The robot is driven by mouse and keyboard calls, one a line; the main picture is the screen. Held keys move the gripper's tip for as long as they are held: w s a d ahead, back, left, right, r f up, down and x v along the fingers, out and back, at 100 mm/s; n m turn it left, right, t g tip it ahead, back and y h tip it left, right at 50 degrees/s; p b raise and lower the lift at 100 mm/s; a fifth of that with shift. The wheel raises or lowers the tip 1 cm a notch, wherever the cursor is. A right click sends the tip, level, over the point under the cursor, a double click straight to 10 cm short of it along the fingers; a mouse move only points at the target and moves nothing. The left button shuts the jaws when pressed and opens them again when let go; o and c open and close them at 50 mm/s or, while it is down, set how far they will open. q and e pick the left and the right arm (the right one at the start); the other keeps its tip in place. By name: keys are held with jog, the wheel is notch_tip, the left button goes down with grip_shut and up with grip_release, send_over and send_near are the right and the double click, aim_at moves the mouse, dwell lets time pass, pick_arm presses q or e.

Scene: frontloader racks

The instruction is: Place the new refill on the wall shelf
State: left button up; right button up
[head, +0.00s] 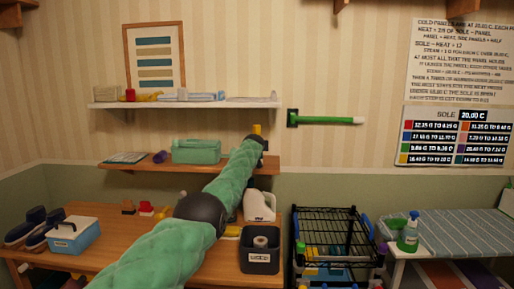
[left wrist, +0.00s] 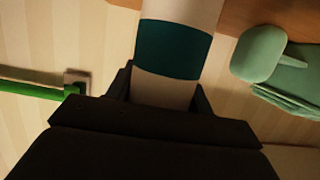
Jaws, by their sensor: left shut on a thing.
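My left arm reaches forward from the bottom of the head view, and its left gripper (head: 258,141) is in front of the wall, near the right end of the wooden wall shelf (head: 125,164). In the left wrist view, the left gripper (left wrist: 165,98) is shut on a white cylinder with a dark teal band (left wrist: 174,48), likely the refill. The arm largely hides this cylinder in the head view. A white upper shelf (head: 185,104) runs above the wooden one. My right gripper is not in view.
A green box (head: 196,151) stands on the wooden shelf. A green bar (head: 325,120) sticks out on the wall to the right. Below are a white jug (head: 260,205), a dark labelled bin (head: 260,262) and a black wire rack (head: 325,222). The upper shelf holds several small items.

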pick_arm(q)
jog(key=shift+f, duration=0.45)
jog(key=o, duration=1.6)
